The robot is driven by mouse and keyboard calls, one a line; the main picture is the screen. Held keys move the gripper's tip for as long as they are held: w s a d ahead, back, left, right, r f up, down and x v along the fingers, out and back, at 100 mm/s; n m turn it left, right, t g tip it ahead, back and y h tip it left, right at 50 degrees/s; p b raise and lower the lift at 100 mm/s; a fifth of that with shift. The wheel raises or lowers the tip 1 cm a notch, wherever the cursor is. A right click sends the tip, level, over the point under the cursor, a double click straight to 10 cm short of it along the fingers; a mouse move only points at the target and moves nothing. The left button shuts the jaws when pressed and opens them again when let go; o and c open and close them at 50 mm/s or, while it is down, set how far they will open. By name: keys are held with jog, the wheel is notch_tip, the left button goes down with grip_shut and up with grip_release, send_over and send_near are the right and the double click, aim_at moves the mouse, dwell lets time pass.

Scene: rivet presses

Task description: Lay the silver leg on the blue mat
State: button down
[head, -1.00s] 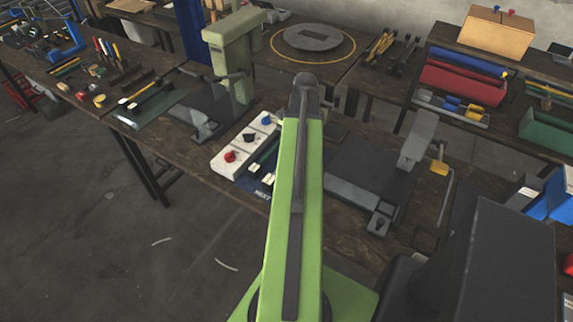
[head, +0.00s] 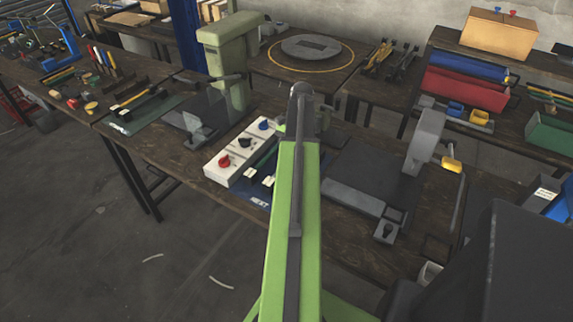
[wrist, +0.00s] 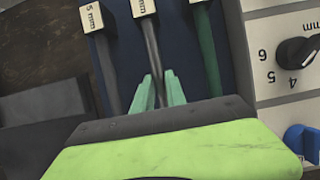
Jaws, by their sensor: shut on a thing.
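The blue mat (head: 258,199) lies on the dark bench beside a white dial panel; it also shows in the wrist view (wrist: 178,35). In the wrist view my gripper (wrist: 160,80) is over the mat, its pale green fingers closed around a grey, silver-looking leg (wrist: 152,50) with a white tag. This leg lies along the mat; I cannot tell whether it touches it. A grey leg (wrist: 108,70) tagged 5 mm is on the left, and a green leg (wrist: 207,55) on the right. In the head view my arm hides the gripper.
The white dial panel (head: 240,153) borders the mat on the left in the head view. A pale green press (head: 228,65) stands behind it. A grey lever press (head: 424,140) with a dark plate stands to the right. Floor is clear in front of the bench.

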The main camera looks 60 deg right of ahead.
jog(key=shift+f, duration=0.1)
jog(key=c, duration=1.3)
grip_release()
jog(key=shift+c, duration=0.2)
jog(key=p+v, duration=1.1)
jog(key=v, duration=0.1)
